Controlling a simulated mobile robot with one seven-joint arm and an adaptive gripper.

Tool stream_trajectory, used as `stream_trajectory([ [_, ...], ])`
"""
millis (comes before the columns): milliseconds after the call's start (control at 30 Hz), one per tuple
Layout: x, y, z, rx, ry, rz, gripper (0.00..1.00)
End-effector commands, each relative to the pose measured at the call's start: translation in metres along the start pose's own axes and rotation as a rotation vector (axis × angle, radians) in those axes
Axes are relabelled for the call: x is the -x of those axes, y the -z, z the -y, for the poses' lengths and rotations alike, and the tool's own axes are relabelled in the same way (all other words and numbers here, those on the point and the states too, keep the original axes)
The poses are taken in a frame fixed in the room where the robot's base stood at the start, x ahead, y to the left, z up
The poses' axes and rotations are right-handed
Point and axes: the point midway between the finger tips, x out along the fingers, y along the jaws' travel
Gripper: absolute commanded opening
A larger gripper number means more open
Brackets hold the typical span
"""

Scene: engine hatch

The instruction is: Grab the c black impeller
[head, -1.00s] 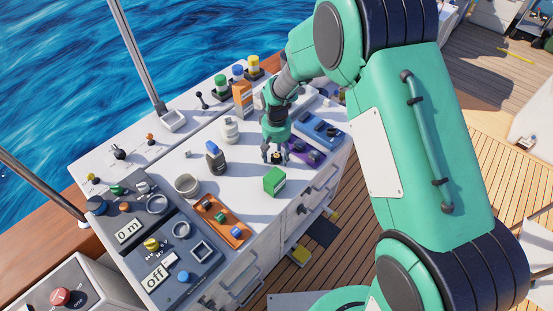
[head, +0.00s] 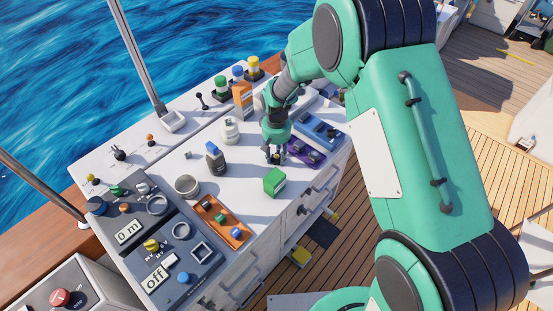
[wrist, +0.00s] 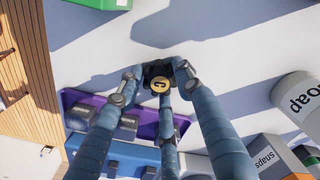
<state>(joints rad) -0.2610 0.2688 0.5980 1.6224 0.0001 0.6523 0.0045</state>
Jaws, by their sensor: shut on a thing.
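The black impeller (wrist: 158,71) with a yellow round top marked "C" is between my fingers in the wrist view. My gripper (wrist: 157,82) is shut on it, with its blue fingers around its sides. In the head view my gripper (head: 275,157) points down at the white counter, beside the purple tray. The impeller is mostly hidden by the fingers there. I cannot tell whether it still touches the counter.
The purple tray (head: 303,152) and blue tray (head: 321,129) lie just right of my gripper. A green box (head: 274,182) stands in front. A dark bottle (head: 215,158), a white soap bottle (head: 230,130) and an orange tray (head: 220,221) stand to the left.

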Motion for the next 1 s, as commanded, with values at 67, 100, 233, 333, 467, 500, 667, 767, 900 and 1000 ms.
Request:
stream_trajectory([
  [67,0.0,0.0,0.0,0.0,0.0,0.0,0.09],
  [100,0.0,0.0,0.0,0.0,0.0,0.0,0.09],
  [233,0.001,0.0,0.0,0.0,0.0,0.0,0.09],
  [333,0.005,0.0,0.0,0.0,0.0,-0.001,0.09],
  [467,0.016,0.0,0.0,0.0,0.0,-0.001,0.09],
  [500,0.021,0.0,0.0,0.0,0.0,-0.001,0.09],
  [667,0.045,0.001,0.0,0.0,0.0,-0.003,0.09],
  [767,0.061,0.001,0.0,0.0,0.0,-0.003,0.09],
  [900,0.081,0.001,0.0,0.0,0.0,-0.003,0.09],
  [1000,0.091,0.001,0.0,0.0,0.0,-0.001,0.09],
])
